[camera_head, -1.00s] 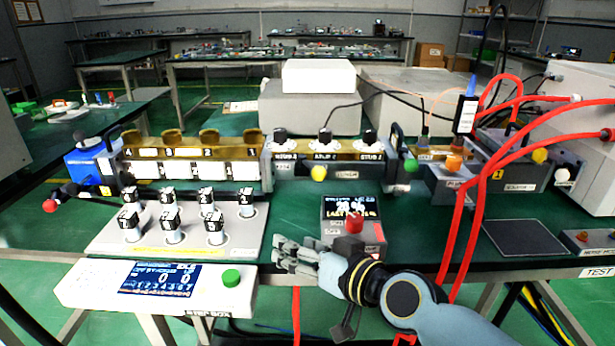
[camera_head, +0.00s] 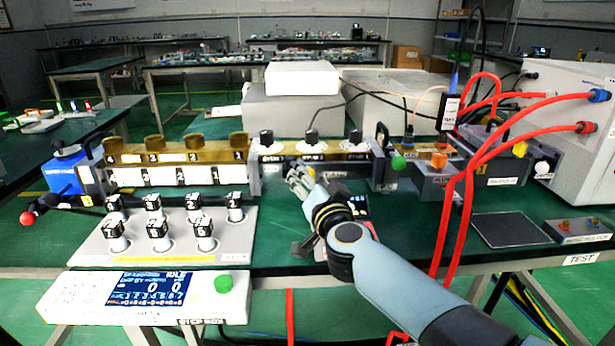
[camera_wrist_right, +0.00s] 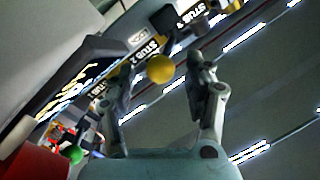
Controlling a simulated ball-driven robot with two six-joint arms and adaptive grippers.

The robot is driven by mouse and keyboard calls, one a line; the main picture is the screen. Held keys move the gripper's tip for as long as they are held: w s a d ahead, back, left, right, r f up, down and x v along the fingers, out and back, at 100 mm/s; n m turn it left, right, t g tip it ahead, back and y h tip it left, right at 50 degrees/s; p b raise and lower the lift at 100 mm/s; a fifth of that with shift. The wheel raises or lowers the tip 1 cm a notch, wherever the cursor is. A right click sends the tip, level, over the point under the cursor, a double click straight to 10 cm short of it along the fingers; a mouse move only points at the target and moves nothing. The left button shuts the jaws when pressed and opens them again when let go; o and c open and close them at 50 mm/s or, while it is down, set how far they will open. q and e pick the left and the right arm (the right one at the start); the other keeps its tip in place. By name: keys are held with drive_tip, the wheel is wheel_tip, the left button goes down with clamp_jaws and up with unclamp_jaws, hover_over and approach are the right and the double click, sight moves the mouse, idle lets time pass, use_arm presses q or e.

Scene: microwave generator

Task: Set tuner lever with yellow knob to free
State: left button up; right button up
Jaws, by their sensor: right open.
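The tuner (camera_head: 270,152) is a brass-coloured bar with three dark round caps on top, standing along the back of the bench. My right gripper (camera_head: 297,178) is in front of it, at about the height of its front face, and largely covers the yellow knob there. In the right wrist view the yellow knob (camera_wrist_right: 160,69) lies between the tips of my right gripper (camera_wrist_right: 157,80). The fingers are spread, with gaps on both sides of the knob. The lever behind the knob and its marked positions are not readable. My left gripper is out of view.
A green knob (camera_head: 398,163) is to the right of the tuner. Red cables (camera_head: 455,200) hang over the bench farther right. A plate with several numbered posts (camera_head: 203,233) and a white step box (camera_head: 145,298) are at left. The display box stands partly behind my right arm.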

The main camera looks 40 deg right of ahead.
sight(289, 160)
drive_tip(key=shift+x, duration=1.2)
drive_tip(key=shift+c, duration=0.3)
clamp_jaws()
